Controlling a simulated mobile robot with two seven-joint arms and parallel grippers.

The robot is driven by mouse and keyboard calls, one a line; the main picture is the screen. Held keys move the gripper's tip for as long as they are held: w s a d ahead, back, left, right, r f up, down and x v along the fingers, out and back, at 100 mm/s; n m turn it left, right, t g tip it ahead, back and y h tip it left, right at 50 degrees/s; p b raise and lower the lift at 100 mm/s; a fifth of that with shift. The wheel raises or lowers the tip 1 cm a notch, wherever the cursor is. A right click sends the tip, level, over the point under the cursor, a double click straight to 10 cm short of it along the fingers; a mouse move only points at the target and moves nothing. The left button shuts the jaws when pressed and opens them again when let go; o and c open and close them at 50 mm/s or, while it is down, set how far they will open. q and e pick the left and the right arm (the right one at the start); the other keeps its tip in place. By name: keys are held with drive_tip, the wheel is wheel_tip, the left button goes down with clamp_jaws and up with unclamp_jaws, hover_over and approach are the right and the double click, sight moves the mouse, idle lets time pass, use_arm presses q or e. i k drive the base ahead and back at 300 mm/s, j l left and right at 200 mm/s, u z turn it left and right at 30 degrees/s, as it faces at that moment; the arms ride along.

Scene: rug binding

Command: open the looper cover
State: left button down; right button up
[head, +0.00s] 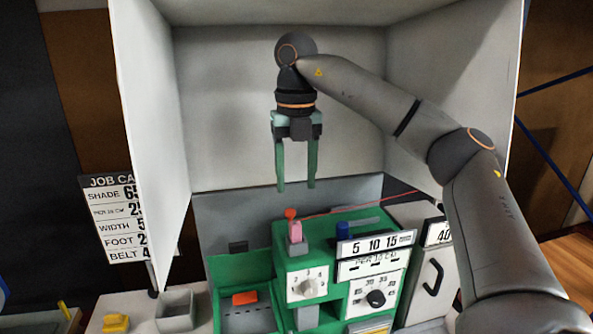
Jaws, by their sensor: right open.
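The green machine (340,232) stands low in the middle, with two white dial panels on its front. My right gripper (296,187) hangs fingers down above the machine's left part. Its green fingers are open, with nothing between them, and appear apart from the machine. My right arm covers part of the right side. My left gripper does not show.
White booth walls (155,120) enclose the back and sides. A job card (118,218) hangs at left. A grey open bin (176,311) and a yellow piece (116,322) are at front left. An orange piece (245,298) lies on the green bed. A red thread (365,204) crosses behind.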

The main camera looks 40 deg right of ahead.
sight(242, 266)
drive_tip(key=k, duration=1)
